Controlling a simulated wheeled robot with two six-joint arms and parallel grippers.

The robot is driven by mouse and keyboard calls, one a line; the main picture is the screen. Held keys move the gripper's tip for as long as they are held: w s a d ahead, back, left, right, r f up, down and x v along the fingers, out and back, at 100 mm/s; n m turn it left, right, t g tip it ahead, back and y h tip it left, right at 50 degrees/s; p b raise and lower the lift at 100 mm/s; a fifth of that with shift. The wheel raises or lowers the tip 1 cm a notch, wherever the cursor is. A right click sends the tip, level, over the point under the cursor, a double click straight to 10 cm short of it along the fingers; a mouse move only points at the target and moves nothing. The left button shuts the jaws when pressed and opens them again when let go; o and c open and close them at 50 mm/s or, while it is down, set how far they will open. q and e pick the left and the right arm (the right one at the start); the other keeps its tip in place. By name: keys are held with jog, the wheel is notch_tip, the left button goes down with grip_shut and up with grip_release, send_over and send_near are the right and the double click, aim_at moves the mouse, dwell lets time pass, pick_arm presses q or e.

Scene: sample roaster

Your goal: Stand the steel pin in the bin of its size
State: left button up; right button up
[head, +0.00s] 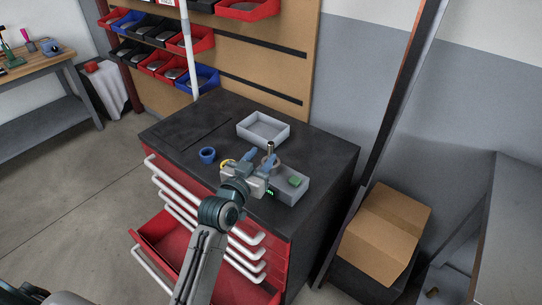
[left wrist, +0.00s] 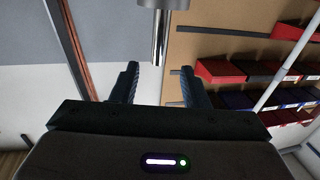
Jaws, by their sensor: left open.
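The steel pin (head: 270,147) shows as a short upright metal rod beside my left gripper, above the black cabinet top. In the left wrist view the pin (left wrist: 159,38) is a shiny rod with a wider grey part at the top edge of the picture, just beyond the fingertips and roughly between them. My left gripper (head: 261,159) is open, its blue fingers apart; they also show in the left wrist view (left wrist: 158,82). I cannot tell whether a finger touches the pin. Coloured bins (head: 197,78) hang on the back panel. My right gripper is not in view.
On the cabinet top (head: 180,130) are an empty grey tray (head: 243,132), a blue cup (head: 207,155) and a grey box with a green block (head: 295,181). A red drawer (head: 165,237) stands open below. A cardboard box (head: 385,230) is at the right.

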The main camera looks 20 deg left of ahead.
aim_at(269, 148)
pick_arm(q)
jog(key=w, duration=0.3)
jog(key=w+d+p, duration=0.1)
jog(key=w, duration=0.2)
jog(key=shift+d+f, duration=0.1)
jog(key=shift+f, duration=0.05)
grip_shut()
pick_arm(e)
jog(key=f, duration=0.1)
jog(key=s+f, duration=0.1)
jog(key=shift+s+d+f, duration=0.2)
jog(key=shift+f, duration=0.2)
